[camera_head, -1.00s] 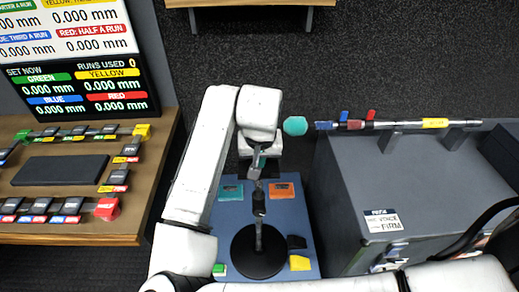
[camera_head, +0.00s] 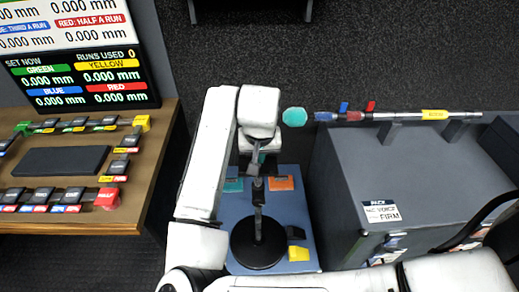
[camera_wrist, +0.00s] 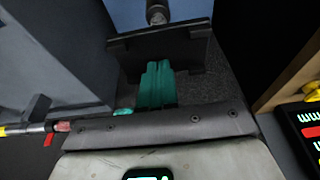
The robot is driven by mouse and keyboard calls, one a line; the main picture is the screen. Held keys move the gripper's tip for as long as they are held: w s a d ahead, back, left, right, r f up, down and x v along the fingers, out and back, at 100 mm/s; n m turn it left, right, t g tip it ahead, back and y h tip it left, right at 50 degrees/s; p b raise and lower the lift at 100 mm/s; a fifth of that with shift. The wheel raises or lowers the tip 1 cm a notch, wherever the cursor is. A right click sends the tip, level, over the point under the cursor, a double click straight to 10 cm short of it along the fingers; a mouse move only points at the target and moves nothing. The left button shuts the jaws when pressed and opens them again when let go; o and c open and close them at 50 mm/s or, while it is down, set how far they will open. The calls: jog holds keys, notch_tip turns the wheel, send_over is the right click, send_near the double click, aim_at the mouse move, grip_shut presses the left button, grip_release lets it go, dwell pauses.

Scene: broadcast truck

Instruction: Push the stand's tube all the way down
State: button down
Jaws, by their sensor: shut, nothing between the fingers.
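The stand has a black round base (camera_head: 246,248) on a blue platform and a thin upright dark tube (camera_head: 258,222) with a black collar (camera_head: 257,190). In the head view my gripper (camera_head: 257,168) is shut and empty, close above or beside the tube's top; the arm partly hides this spot, so contact cannot be told. In the wrist view a round metal-and-black end (camera_wrist: 157,12), probably part of the stand, shows beyond my gripper's dark and teal parts.
The blue platform (camera_head: 288,213) carries orange, teal and yellow blocks. A grey cabinet (camera_head: 352,185) with a metal rod (camera_head: 437,115) on top stands close at right. A wooden desk (camera_head: 160,130) with a scoreboard (camera_head: 88,80) stands at left. Dark carpet lies behind.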

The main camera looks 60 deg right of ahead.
jog(key=v, duration=1.2)
jog(key=shift+w+d+r, duration=0.2)
jog(key=shift+r, duration=0.3)
jog(key=n+t+h, duration=0.4)
jog(key=n, duration=0.1)
send_over(264, 166)
notch_tip(264, 166, down, 4)
jog(key=s+a+f+n+y, duration=0.1)
jog(key=a+f+n+y, duration=0.15)
jog(key=f, duration=0.25)
jog(key=s+a+f+n+g+y, duration=0.1)
jog(key=s+a+f+y, duration=0.1)
jog(key=s+a+f, duration=0.4)
jog(key=s+a+f+n+y, duration=0.2)
jog(key=s+a+f, duration=0.1)
jog(key=a+f, duration=0.4)
jog(key=s+f+g, duration=0.4)
jog(key=s, duration=0.6)
jog(key=shift+d+m, duration=0.25)
jog(key=shift+m, duration=0.1)
jog(key=c, duration=1.8)
grip_release()
